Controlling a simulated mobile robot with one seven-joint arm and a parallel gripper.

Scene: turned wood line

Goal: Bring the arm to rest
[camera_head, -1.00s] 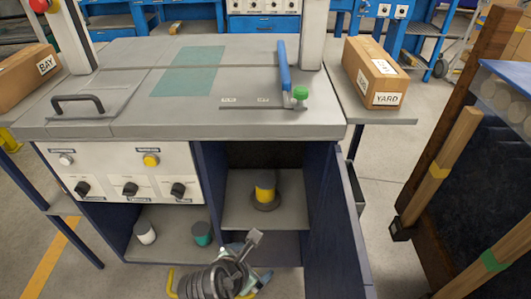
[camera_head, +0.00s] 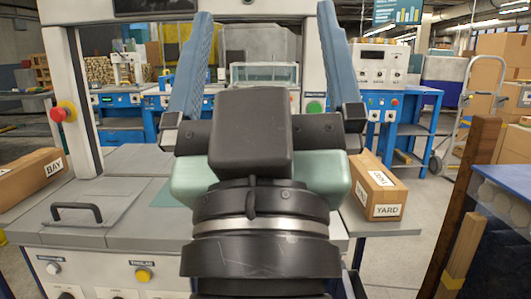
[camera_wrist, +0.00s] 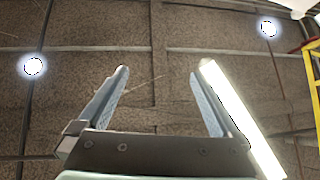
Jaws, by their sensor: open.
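My gripper (camera_head: 264,14) stands raised in the middle of the head view, its two blue fingers pointing up and spread wide apart. Nothing is between them. In the wrist view my gripper (camera_wrist: 159,73) is also open and empty, with the ceiling and its lights behind it. The arm stands in front of the grey-topped workbench (camera_head: 130,165) and hides much of its top.
A cardboard box marked YARD (camera_head: 376,190) lies right of the arm, and one marked BAY (camera_head: 25,180) lies at left. A black handle (camera_head: 76,211) sits on the bench top. A red button (camera_head: 58,114) is on the left post. Wooden posts (camera_head: 470,200) stand at right.

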